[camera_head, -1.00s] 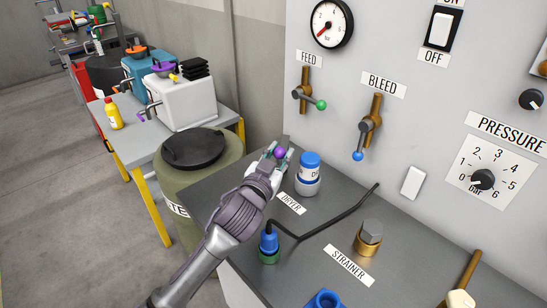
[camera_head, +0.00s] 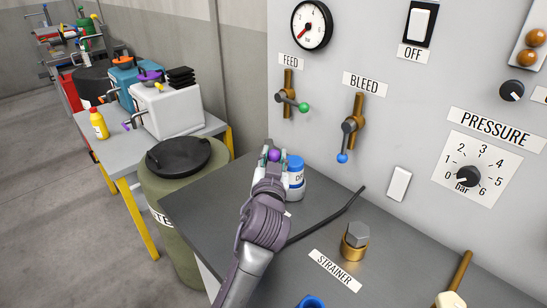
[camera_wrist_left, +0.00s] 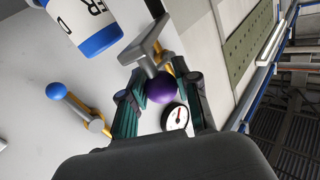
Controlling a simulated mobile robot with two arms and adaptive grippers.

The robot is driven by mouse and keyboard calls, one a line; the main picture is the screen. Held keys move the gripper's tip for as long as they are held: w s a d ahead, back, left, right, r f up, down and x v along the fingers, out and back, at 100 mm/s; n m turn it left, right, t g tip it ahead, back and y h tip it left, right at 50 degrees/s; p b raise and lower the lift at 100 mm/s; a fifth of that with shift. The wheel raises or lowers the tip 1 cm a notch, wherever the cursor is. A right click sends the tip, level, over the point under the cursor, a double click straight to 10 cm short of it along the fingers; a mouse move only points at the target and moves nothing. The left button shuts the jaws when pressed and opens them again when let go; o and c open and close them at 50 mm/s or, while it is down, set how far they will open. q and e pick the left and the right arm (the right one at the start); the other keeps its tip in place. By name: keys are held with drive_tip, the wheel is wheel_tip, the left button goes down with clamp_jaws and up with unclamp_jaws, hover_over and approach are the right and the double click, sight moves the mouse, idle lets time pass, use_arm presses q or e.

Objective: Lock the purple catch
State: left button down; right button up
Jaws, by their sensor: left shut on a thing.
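A purple ball knob (camera_head: 274,155) is at the fingertips of my left gripper (camera_head: 271,158), just left of the white and blue dryer (camera_head: 296,178) on the bench. In the left wrist view the purple knob (camera_wrist_left: 161,90) sits between the two green-grey fingers of my left gripper (camera_wrist_left: 160,97), which is shut on it. A grey lever (camera_wrist_left: 148,50) runs from the knob, with a brass part behind it. The catch's base is hidden in the head view. My right gripper is not in view.
The wall panel carries a feed lever with a green knob (camera_head: 304,107) and a bleed lever with a blue knob (camera_head: 342,157). A brass strainer (camera_head: 355,241) and a black hose (camera_head: 328,218) are on the bench. A lidded barrel (camera_head: 180,190) stands left of it.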

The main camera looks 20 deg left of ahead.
use_arm(q)
drive_tip(key=c, duration=0.8)
unclamp_jaws()
drive_tip(key=shift+w, duration=0.1)
wheel_tip(320, 180, up, 10)
drive_tip(key=shift+r, duration=0.1)
